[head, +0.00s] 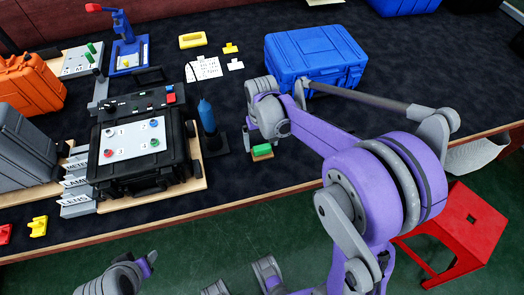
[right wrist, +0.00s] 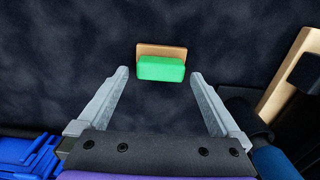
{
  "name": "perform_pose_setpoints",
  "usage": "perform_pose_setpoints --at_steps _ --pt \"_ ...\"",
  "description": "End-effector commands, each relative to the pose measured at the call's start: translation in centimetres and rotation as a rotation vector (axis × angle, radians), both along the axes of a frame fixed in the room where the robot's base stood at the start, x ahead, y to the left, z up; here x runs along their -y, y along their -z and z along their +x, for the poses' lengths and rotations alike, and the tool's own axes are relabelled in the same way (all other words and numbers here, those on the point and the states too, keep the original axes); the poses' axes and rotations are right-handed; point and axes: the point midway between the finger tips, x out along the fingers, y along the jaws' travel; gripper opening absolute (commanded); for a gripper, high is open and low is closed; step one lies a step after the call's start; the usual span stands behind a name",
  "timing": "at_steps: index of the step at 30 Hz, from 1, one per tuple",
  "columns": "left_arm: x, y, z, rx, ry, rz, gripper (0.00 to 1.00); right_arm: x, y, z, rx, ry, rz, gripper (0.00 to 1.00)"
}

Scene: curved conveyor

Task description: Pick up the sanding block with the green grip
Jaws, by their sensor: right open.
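The sanding block with the green grip (head: 262,150) lies on the dark mat near the table's front edge. In the right wrist view its green grip (right wrist: 161,69) faces me, with a tan base (right wrist: 160,48) showing behind it. My right gripper (head: 254,140) is open right by the block, and the arm hides part of it. In the right wrist view the two fingers of my right gripper (right wrist: 159,76) are spread wide, with the block between and just beyond their tips. There is a gap on both sides. My left gripper is not clearly in view.
A black case with a button panel (head: 139,139) stands left of the block, and a dark blue bottle (head: 207,116) stands between them. A blue case (head: 314,56) sits behind. A red stool (head: 465,225) stands on the floor at right. The mat around the block is clear.

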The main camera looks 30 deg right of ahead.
Motion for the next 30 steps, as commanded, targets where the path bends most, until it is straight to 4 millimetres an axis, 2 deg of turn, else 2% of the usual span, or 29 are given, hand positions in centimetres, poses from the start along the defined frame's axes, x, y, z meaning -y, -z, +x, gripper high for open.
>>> perform_pose_setpoints --at_steps 3,6,14,26,30 --pt "0.0 0.3 0.0 -0.001 0.0 0.0 0.5 -0.1 1.9 0.0 0.0 0.0 0.0 1.0" --pt "0.0 0.4 0.0 -0.001 0.0 0.0 0.5 -0.1 2.7 0.0 0.0 0.0 0.0 1.0" --pt "0.0 0.4 0.0 -0.001 0.0 0.0 0.5 -0.1 2.8 0.0 0.0 0.0 0.0 1.0" --pt "0.0 0.4 0.0 -0.001 0.0 0.0 0.5 -0.1 2.8 0.0 0.0 0.0 0.0 0.28" --pt "0.0 0.4 0.0 -0.001 0.0 0.0 0.5 -0.1 2.8 0.0 0.0 0.0 0.0 0.26"
